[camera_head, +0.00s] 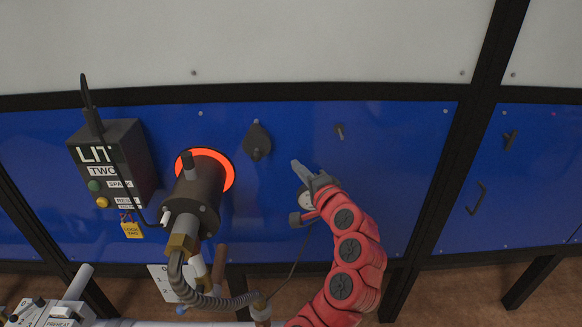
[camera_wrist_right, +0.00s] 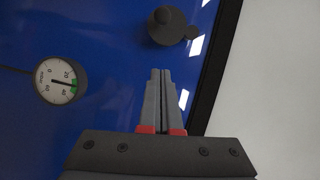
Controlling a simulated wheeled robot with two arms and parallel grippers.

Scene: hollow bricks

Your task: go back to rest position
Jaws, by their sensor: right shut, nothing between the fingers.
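My right gripper (camera_head: 297,167) is in front of the blue panel (camera_head: 385,145), with its red arm coming up from the bottom. In the right wrist view its two fingers (camera_wrist_right: 161,75) are together with nothing between them. A round gauge (camera_wrist_right: 61,80) with a white dial is left of the fingers there. It also shows in the head view, partly hidden behind the gripper (camera_head: 305,198). A dark round fitting (camera_wrist_right: 167,25) on the panel is beyond the fingertips; I cannot tell whether they touch it. My left gripper is not in view.
A dark burner (camera_head: 190,205) with a glowing orange ring (camera_head: 229,172) sticks out from the panel, with a hose below it. A control box (camera_head: 125,160) is at left, with a yellow tag (camera_head: 132,230). A dark knob cover (camera_head: 257,141) is between burner and gripper.

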